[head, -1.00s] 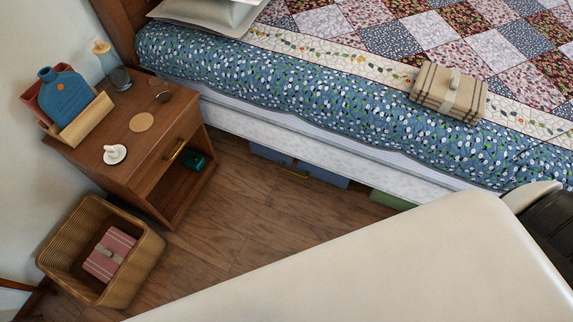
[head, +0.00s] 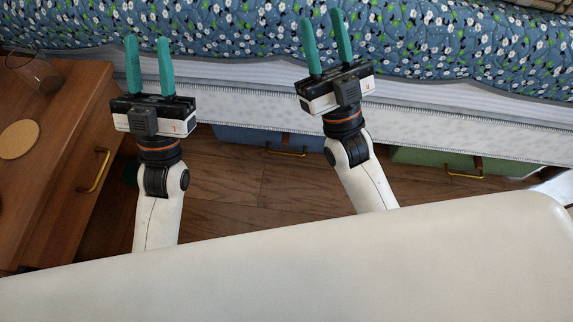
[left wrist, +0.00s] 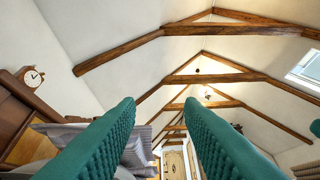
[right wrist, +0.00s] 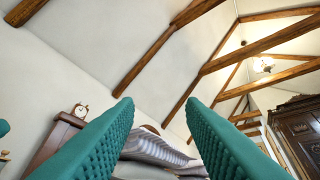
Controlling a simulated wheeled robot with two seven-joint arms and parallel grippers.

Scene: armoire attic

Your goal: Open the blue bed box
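The blue bed box (head: 240,138) sits under the bed in the head view, between my two arms. Its front shows below the bed's white side, with a brass handle (head: 287,153). My right wrist hides part of its right end. My left gripper (head: 149,58) is open and empty, left of the box and raised in front of the bed. My right gripper (head: 322,46) is open and empty, above and right of the box, in front of the blue floral bedding. Both wrist views show parted teal fingers with nothing between them, pointing up toward the ceiling beams.
A green bed box (head: 430,160) is under the bed to the right. Wooden floor (head: 240,185) shows between my arms.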

